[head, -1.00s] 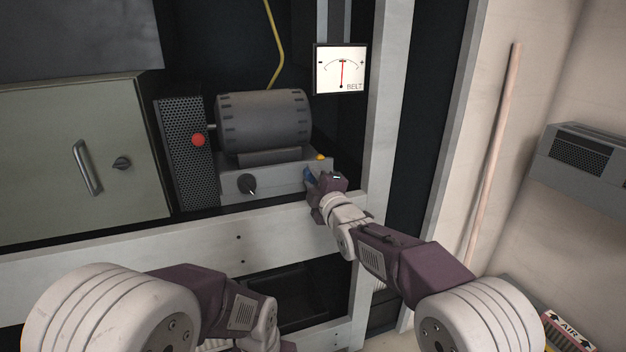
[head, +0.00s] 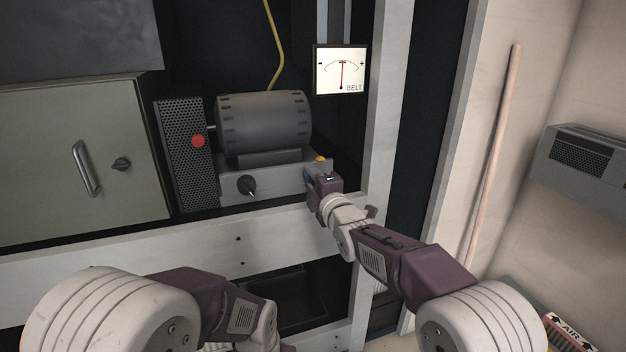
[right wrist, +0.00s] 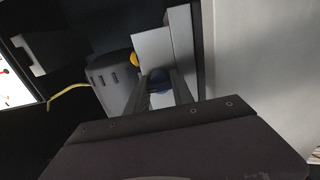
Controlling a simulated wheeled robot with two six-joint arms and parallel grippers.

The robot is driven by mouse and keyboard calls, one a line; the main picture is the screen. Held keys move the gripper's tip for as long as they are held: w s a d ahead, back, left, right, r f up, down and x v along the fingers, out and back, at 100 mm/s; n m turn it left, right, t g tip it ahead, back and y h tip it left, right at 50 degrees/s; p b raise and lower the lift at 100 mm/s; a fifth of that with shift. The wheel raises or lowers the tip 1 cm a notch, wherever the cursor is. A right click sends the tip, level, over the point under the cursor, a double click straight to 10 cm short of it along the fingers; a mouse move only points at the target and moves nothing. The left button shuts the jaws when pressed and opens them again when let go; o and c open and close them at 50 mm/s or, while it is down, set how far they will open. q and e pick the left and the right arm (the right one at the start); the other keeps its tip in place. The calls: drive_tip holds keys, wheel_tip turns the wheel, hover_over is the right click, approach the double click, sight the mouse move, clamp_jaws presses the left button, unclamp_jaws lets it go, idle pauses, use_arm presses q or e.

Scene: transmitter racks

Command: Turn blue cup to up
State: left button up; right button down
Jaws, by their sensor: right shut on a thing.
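The blue cup (head: 307,175) is a small blue part at the right end of the grey motor base (head: 275,181), below the yellow button (head: 320,158). Only a sliver of it shows in the head view. In the right wrist view the blue cup (right wrist: 159,80) sits between the two fingers. My right gripper (head: 312,179) is shut on it, and the fingers hide its sides. Which way the cup points cannot be made out. My left arm is low at the bottom left, with its fingers out of view.
A dark motor (head: 265,122) stands on the base. A black knob (head: 247,186) is on the base front, left of my right gripper. A BELT gauge (head: 341,70) hangs above. The white rack post (head: 385,110) is close on the right, and a white crossbar (head: 200,238) runs below.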

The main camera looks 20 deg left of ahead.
drive_tip(key=c, duration=1.1)
unclamp_jaws()
drive_tip(key=p+v, duration=0.1)
drive_tip(key=v, duration=0.8)
drive_tip(key=shift+p, duration=0.3)
